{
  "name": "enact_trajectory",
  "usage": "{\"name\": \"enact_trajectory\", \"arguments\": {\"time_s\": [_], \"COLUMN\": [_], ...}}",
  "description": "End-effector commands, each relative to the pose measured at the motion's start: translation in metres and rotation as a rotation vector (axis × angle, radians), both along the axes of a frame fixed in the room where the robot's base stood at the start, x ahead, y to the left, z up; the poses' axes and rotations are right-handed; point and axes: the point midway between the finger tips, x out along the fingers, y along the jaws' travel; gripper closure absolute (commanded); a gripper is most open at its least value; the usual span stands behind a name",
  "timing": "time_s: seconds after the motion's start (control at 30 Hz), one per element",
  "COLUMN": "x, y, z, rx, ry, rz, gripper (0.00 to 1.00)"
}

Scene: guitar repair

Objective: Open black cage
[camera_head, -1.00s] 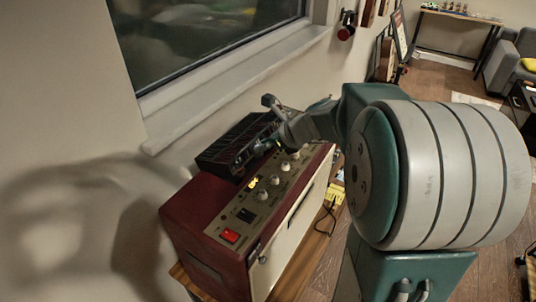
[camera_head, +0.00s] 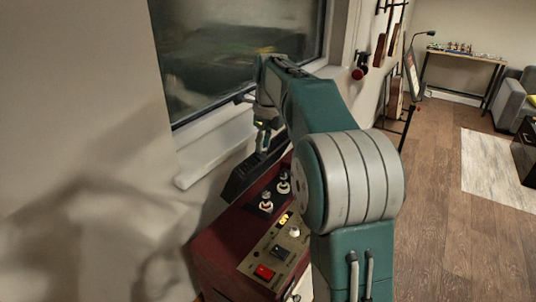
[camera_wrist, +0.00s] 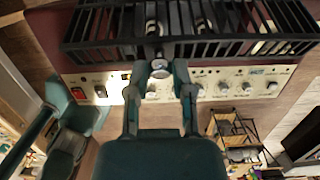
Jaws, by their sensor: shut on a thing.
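The black cage (camera_head: 243,178) stands tilted up at the back of the red amplifier (camera_head: 222,250), on the window side. Two glass tubes (camera_head: 266,201) show uncovered in front of it. My gripper (camera_head: 263,140) is at the cage's raised edge, shut on it. In the wrist view, the cage's bars (camera_wrist: 240,28) stretch across the top, with tubes behind them. My gripper's fingers (camera_wrist: 160,78) close around a round silver knob (camera_wrist: 160,67) at the middle of the cage's edge. My arm hides part of the amplifier in the head view.
The amplifier's front panel (camera_wrist: 215,86) carries several knobs and a red switch (camera_head: 264,272). The window sill (camera_head: 205,158) and wall are close behind the cage. Open wooden floor (camera_head: 440,200) lies to the right.

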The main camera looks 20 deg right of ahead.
Motion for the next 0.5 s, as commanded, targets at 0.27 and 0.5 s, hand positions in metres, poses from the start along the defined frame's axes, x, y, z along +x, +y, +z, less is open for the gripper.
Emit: {"name": "enact_trajectory", "arguments": {"time_s": [0.27,0.5], "x": [0.036,0.06], "y": [0.026,0.042], "z": [0.002,0.0], "rx": [0.004,0.005], "ry": [0.002,0.002], "rz": [0.004,0.003], "gripper": [1.0,1.0]}}
